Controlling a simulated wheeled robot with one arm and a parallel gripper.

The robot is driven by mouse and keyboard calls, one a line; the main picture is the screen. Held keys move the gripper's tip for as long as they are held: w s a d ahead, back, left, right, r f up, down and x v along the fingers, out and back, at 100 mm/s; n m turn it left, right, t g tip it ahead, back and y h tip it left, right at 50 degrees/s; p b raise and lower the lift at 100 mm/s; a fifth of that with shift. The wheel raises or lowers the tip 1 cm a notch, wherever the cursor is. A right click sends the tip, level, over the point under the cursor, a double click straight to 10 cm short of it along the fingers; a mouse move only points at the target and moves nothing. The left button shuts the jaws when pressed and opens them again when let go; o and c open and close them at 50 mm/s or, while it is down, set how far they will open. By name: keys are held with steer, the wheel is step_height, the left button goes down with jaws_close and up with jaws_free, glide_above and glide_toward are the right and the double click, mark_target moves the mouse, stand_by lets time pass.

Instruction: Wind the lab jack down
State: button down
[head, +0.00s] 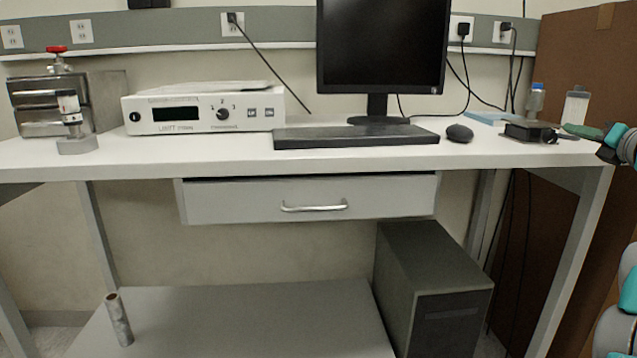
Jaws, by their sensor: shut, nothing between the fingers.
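The lab jack (531,132) appears to be the low, dark block at the right end of the white bench. Its top plate sits close to the bench, and a small dark knob shows at its right side. A bottle with a blue cap (536,99) stands on or just behind it; I cannot tell which. My gripper (606,152) is at the right edge of the view, right of the jack and apart from its knob. Its dark fingers look shut and empty. Its wrist is partly cut off by the frame.
A mouse (459,133), keyboard (355,136) and monitor (382,50) are left of the jack. A brown panel (570,60) stands behind the bench's right end.

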steer(key=s+b, duration=0.1)
steer(key=s, duration=0.2)
steer(key=shift+s+d, duration=0.1)
steer(key=shift+s, duration=0.25)
